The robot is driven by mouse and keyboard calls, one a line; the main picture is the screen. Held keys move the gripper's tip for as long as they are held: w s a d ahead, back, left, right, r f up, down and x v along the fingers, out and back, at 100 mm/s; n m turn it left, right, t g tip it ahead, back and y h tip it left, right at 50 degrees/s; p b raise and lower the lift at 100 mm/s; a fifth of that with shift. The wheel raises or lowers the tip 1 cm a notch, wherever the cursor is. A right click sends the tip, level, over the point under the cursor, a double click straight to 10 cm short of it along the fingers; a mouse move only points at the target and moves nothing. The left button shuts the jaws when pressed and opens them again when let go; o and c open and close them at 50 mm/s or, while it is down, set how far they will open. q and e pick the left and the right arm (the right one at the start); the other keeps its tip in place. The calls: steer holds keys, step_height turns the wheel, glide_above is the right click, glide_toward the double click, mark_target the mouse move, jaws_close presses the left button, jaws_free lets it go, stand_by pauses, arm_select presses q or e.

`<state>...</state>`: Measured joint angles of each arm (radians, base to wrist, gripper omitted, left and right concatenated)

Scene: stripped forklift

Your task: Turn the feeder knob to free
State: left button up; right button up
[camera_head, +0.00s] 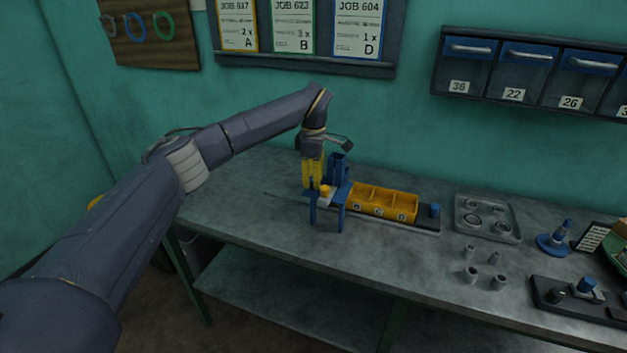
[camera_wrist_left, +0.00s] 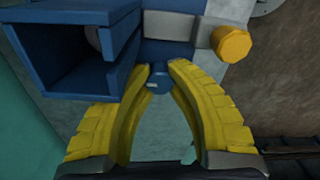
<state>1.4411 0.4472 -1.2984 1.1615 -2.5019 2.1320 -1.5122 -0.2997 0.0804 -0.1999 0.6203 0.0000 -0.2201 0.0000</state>
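The feeder is a blue frame (camera_head: 341,215) with a blue square chute (camera_wrist_left: 75,60), standing at the left end of a rail on the bench. A yellow faceted knob (camera_head: 326,190) sits on its front; in the left wrist view the knob (camera_wrist_left: 231,44) is on a short grey shaft at upper right. My left gripper (camera_head: 314,187) points down at the feeder, beside the knob and apart from it. Its yellow fingertips (camera_wrist_left: 164,70) are close together, with a small blue part (camera_wrist_left: 158,83) between them. I cannot tell whether they touch it. My right gripper is out of view.
A yellow bin (camera_head: 385,190) with lettered compartments sits right of the feeder. Further right are a grey tray (camera_head: 487,235), several grey cylinders (camera_head: 471,274), a blue stand (camera_head: 553,245) and a black fixture (camera_head: 570,316). The bench left of the feeder is mostly clear.

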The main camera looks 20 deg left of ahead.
arm_select(q)
jaws_close()
steer(key=shift+n, duration=0.4)
steer(key=shift+r+n, duration=0.1)
steer(key=shift+n, duration=0.9)
steer(key=n, duration=0.8)
steer(key=shift+n, duration=2.1)
